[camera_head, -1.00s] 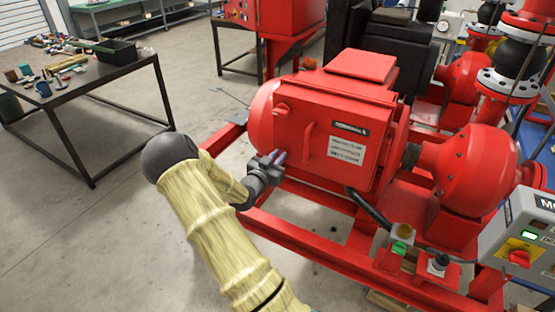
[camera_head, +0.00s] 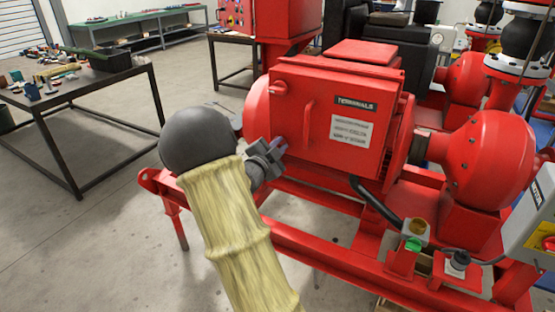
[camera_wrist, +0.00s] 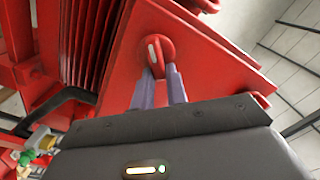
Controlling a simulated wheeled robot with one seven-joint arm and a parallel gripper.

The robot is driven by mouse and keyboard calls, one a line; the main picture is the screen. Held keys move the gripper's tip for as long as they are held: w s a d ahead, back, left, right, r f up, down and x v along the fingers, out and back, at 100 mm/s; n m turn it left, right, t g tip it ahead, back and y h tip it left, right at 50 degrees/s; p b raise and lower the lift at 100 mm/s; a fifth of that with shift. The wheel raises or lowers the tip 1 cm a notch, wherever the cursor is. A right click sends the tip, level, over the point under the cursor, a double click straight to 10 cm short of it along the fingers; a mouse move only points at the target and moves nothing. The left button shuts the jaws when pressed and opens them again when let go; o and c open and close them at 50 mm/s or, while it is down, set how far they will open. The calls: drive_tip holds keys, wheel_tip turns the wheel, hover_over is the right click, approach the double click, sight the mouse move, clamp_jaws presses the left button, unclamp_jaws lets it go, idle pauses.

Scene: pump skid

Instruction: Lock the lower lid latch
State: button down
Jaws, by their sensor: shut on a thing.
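The red terminal box lid (camera_head: 335,125) faces me on the motor, closed as far as I can see. The lower lid latch (camera_wrist: 154,50), a red knob with a pale mark on a round base, shows in the wrist view. My gripper (camera_wrist: 162,76) has one grey-violet finger on each side of this latch and is shut on it. In the head view my gripper (camera_head: 278,147) is at the lid's lower left corner and hides the lower latch. The upper lid latch (camera_head: 278,88) is at the lid's upper left.
A red lid handle (camera_head: 309,122) stands out right of my gripper. The red skid frame (camera_head: 330,233) runs below the box. A dark table (camera_head: 80,95) with loose items is at the left, with open floor between. A control box (camera_head: 530,225) stands at the right.

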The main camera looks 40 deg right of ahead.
drive_tip(key=m+b, duration=0.2)
drive_tip(key=b, duration=0.2)
drive_tip(key=f+m+b, duration=0.1)
drive_tip(key=m+b, duration=0.2)
drive_tip(key=b, duration=0.2)
drive_tip(key=m+b, duration=0.3)
drive_tip(key=b, duration=0.1)
drive_tip(key=shift+s+d+f, duration=0.1)
drive_tip(key=shift+s+f, duration=0.15)
drive_tip(key=shift+f, duration=0.05)
drive_tip(key=shift+r+b, duration=0.1)
drive_tip(key=shift+b, duration=0.2)
drive_tip(key=c, duration=1.4)
unclamp_jaws()
